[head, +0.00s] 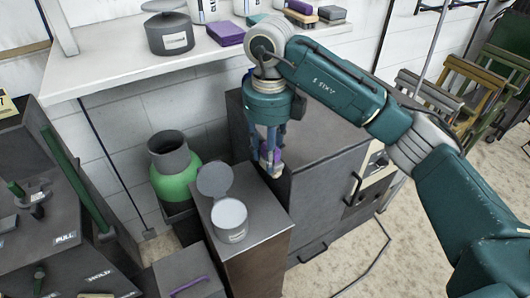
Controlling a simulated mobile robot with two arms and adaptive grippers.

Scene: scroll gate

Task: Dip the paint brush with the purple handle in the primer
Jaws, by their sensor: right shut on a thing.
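My right gripper (270,152) points down over the front left part of a dark grey cabinet and is shut on the paint brush with the purple handle (266,157). Pale bristles seem to show below the purple part; the fingers hide much of the brush. A grey can (231,220) with a pale round top and a small label stands on a narrow cabinet, below and left of the gripper. A round lid-like disc (214,179) is behind the can. The label is too small to read. The brush is apart from the can. My left gripper is out of view.
The dark grey cabinet (312,150) is under my right arm. A green canister (176,177) stands left of the can. A white shelf (118,66) holds a grey pot (170,34), a purple block (225,33) and brushes. Folded chairs (465,85) are at right.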

